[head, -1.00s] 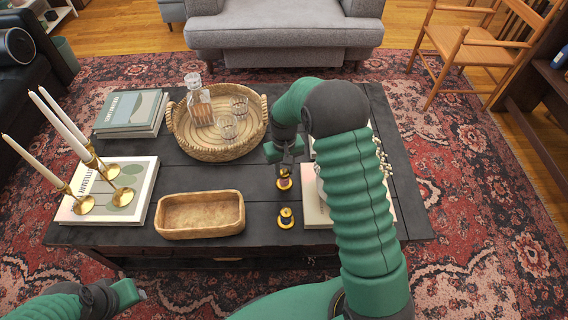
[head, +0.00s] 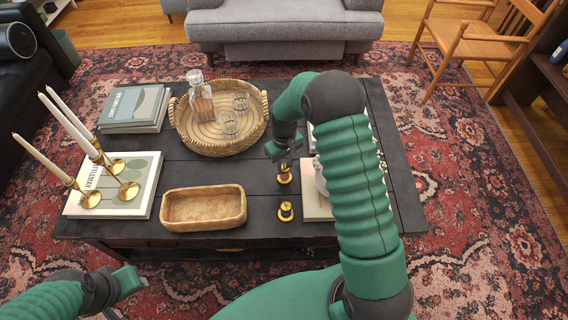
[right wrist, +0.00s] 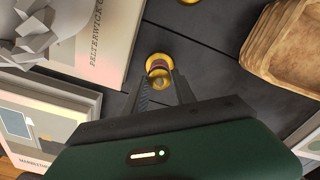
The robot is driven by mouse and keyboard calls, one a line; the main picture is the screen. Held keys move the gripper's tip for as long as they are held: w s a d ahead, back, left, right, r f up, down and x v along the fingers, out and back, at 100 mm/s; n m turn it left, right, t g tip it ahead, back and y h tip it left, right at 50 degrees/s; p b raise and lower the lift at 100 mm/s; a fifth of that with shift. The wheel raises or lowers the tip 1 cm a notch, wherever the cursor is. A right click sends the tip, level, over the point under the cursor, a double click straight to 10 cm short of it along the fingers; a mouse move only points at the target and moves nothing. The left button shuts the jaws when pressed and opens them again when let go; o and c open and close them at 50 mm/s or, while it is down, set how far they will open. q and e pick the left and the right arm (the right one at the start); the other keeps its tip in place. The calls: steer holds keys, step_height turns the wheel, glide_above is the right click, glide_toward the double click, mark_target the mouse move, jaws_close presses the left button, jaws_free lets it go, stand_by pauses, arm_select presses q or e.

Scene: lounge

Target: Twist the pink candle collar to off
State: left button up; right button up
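Two small gold-based candle fittings stand on the dark table. The far one (head: 284,178) has a gold base and a dull pink-purple band; its band (right wrist: 158,65) shows in the right wrist view, so I take it as the pink collar. My right gripper (head: 284,162) points down over it. In the right wrist view the fingers (right wrist: 164,83) are apart, with the fitting's upper part at their tips; I cannot tell if they touch it. The near fitting (head: 286,211) is gold and black and stands free. My left gripper (head: 137,281) is at lower left, empty, its jaws unclear.
A wooden bowl (head: 203,223) lies left of the fittings. A round basket tray (head: 188,143) with decanter and glasses is behind it. A book (head: 317,205) lies close on the right, partly hidden by my arm. Brass candlesticks (head: 126,190) stand far left.

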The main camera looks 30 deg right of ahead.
mark_target(284, 164)
steer(key=o, duration=0.3)
steer(key=shift+o, duration=0.2)
step_height(284, 164, up, 17)
steer(key=p, duration=0.5)
steer(key=shift+f, duration=0.15)
steer(key=s+a+r+t, duration=0.2)
steer(key=s+a+t, duration=0.1)
steer(key=s+a, duration=1.05)
steer(key=w+d+p+v, duration=0.2)
steer(key=p+v, duration=1.6)
steer(key=p, duration=0.2)
steer(key=shift+r, duration=0.65)
